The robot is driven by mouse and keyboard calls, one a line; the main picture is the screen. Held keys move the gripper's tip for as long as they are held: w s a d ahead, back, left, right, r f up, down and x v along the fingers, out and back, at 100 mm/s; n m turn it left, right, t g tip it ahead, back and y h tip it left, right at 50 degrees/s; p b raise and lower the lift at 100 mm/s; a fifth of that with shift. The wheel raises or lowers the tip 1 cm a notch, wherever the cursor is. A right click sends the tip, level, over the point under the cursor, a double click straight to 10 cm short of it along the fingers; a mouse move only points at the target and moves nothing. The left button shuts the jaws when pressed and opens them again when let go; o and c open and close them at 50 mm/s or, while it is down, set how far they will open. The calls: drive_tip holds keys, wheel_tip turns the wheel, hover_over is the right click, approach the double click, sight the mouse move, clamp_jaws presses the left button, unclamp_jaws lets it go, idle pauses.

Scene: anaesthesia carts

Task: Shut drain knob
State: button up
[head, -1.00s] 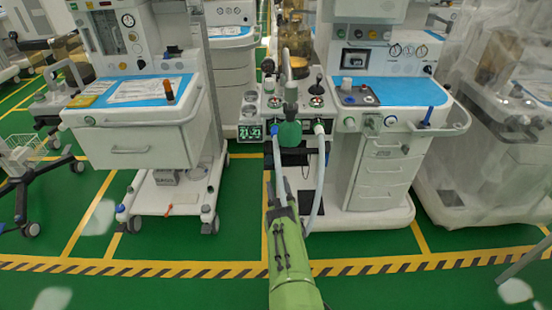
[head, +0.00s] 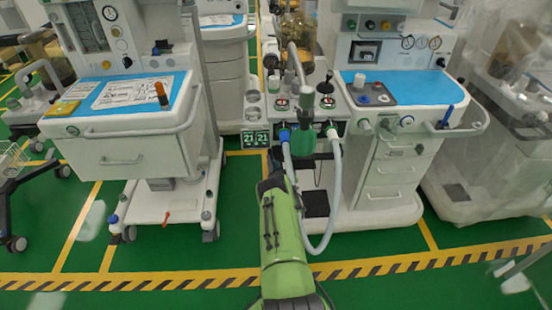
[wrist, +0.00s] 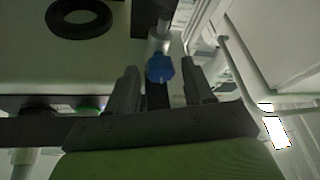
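A blue knob-like part (wrist: 160,68) shows in the wrist view, between and a little beyond the two finger tips of my gripper (wrist: 158,74). The fingers stand apart, with visible gaps on both sides of the blue part, so my gripper is open and does not hold it. In the head view my green arm reaches up to the front of the middle cart, below its control panel (head: 284,104), and the finger tips are hidden there. A blue hose fitting (head: 284,135) sits on the panel's front; I cannot tell surely which part is the drain knob.
A pale hose (head: 334,185) loops down just right of my arm. A green bag (head: 303,140) hangs under the panel. Another cart with a drawer (head: 130,155) stands to the left. A covered cart (head: 500,150) stands at right. Green floor is clear in front.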

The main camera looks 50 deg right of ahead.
drive_tip(key=c, duration=0.8)
drive_tip(key=m+g+h, duration=0.1)
drive_tip(key=m+h, duration=0.1)
drive_tip(key=m, duration=0.2)
drive_tip(key=shift+w+f, duration=0.1)
drive_tip(key=shift+c, duration=0.2)
drive_tip(key=o, duration=1)
drive_tip(key=shift+a, duration=0.1)
drive_tip(key=shift+o, duration=0.2)
